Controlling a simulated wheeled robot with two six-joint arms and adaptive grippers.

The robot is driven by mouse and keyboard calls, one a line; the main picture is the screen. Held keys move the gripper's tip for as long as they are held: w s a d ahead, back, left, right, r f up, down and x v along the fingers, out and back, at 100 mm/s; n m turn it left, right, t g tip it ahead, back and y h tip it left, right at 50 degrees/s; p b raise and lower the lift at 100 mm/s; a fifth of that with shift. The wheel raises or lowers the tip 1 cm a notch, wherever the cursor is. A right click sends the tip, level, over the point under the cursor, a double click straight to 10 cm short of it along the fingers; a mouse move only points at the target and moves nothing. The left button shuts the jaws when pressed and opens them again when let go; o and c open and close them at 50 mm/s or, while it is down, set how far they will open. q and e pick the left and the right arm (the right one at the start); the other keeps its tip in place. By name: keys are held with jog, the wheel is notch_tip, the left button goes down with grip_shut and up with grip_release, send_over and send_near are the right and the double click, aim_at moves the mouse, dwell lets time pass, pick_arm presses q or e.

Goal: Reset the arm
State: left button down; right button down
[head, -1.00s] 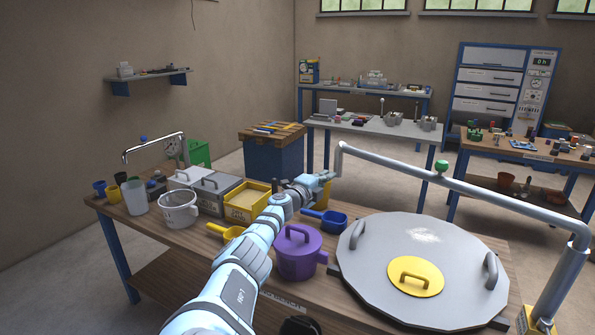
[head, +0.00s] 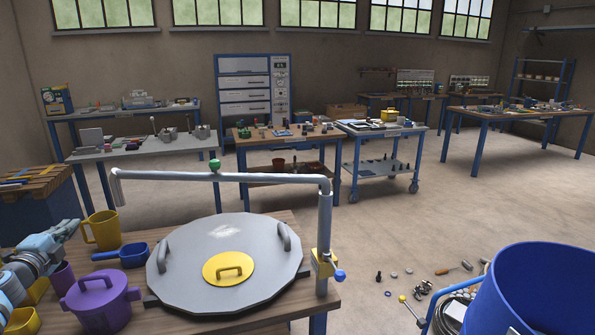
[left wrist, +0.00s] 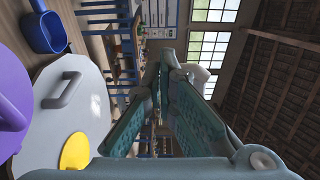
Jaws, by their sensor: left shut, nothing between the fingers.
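My left gripper (head: 70,230) is at the left edge of the head view, above the workbench (head: 250,312) and left of a yellow mug (head: 102,231). Its fingers (left wrist: 156,88) come together in the left wrist view, with nothing between them. Part of my left arm is cut off by the picture edge. My right gripper is in neither view.
A purple lidded pot (head: 101,300), a blue scoop (head: 133,254) and a large grey lid (head: 222,240) with a yellow hatch are on the bench. A metal pipe (head: 255,177) spans above the lid. A blue drum (head: 545,290) stands right; open floor (head: 420,220) lies beyond.

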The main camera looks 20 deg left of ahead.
pick_arm(q)
jog(key=d+f+n+g, duration=0.4)
jog(key=d+f+n, duration=0.2)
jog(key=d+f, duration=1.55)
jog(key=s+d+f+n+g+h, duration=0.2)
jog(key=s+d+f+n+g, duration=0.35)
jog(key=s+d, duration=0.8)
jog(key=s+d+f+n+g+h, duration=0.1)
jog(key=s+d+g+h, duration=0.3)
jog(key=s+d, duration=1.15)
notch_tip(320, 180, down, 21)
jog(key=s+a, duration=0.2)
jog(key=a, duration=0.1)
jog(key=s+f+g, duration=0.2)
jog(key=s+f, duration=0.9)
jog(key=s, duration=0.2)
jog(key=shift+a+f+n, duration=0.2)
jog(key=shift+f+n, duration=0.15)
jog(key=shift+f, duration=0.05)
